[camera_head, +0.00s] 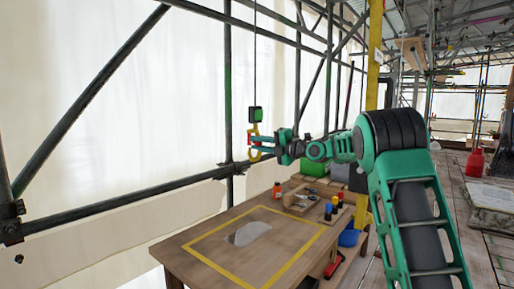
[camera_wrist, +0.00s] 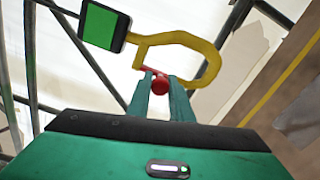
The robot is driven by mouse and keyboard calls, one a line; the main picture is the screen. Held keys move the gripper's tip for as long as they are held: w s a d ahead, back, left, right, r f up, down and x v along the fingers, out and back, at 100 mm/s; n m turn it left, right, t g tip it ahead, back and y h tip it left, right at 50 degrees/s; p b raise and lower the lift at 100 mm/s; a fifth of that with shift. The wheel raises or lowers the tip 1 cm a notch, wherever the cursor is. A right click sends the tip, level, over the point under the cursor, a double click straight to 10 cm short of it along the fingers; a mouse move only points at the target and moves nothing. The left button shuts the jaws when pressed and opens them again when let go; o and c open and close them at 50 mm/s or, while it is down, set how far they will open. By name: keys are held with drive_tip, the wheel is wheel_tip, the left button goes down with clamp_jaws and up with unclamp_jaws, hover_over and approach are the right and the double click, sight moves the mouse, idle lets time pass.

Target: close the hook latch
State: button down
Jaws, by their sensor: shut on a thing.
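The yellow hook (camera_wrist: 213,62) hangs from a green-faced block (camera_wrist: 103,25) in the wrist view. In the head view the hook (camera_head: 254,131) hangs below the block (camera_head: 255,114) on a thin cable. The red latch (camera_wrist: 159,84), with a round red end, lies at the hook's mouth. My gripper (camera_wrist: 161,84) is shut on the latch, one finger on each side of the red end. In the head view my gripper (camera_head: 262,145) reaches the hook from the right. The fingers hide part of the latch, and I cannot tell whether it meets the hook tip.
A wooden table (camera_head: 178,249) with a yellow taped outline and a grey flat piece (camera_head: 248,233) stands below. An orange bottle (camera_head: 277,190) and several small items sit at its far side. Scaffold tubes (camera_head: 228,100) stand close behind the hook.

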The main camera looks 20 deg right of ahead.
drive_tip(key=shift+d+f, duration=0.1)
drive_tip(key=shift+f, duration=0.25)
drive_tip(key=c, duration=1.7)
unclamp_jaws()
drive_tip(key=shift+o, duration=0.6)
drive_tip(key=shift+r, duration=0.15)
drive_tip(key=v, duration=1)
drive_tip(key=shift+s+d, duration=0.2)
